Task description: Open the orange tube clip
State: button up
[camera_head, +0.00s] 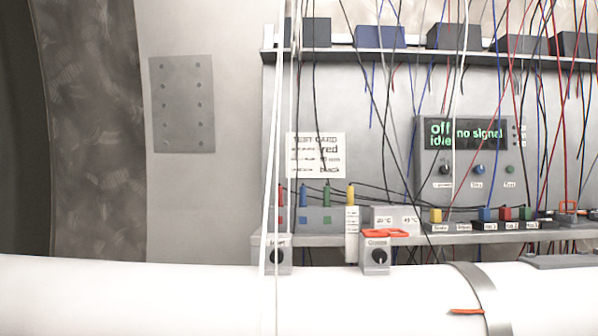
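An orange ring-like piece (385,233), flat and open in shape, lies on top of a small grey box labelled "Coarse" (376,258) with a black knob. A second orange piece, a short flat lever (466,311), sits on a grey metal band (480,290) around the large white tube (130,295). I cannot tell for sure which of the two is the tube clip, nor whether either is open or shut. My gripper is not in view.
A shelf of electronics carries a panel reading "off idle no signal" (465,160), coloured plugs (327,195) and a paper card (316,155). Many thin wires hang in front. Two white cords (270,150) hang at left. A plain wall plate (182,104) has clear space around it.

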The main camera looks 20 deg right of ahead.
aim_at(561, 211)
jog(key=z, duration=0.25)
jog(key=i+l+z, duration=0.4)
jog(key=i+l, duration=0.35)
jog(key=l, duration=0.4)
jog(key=i+l+z, duration=0.45)
jog(key=i+l, duration=0.4)
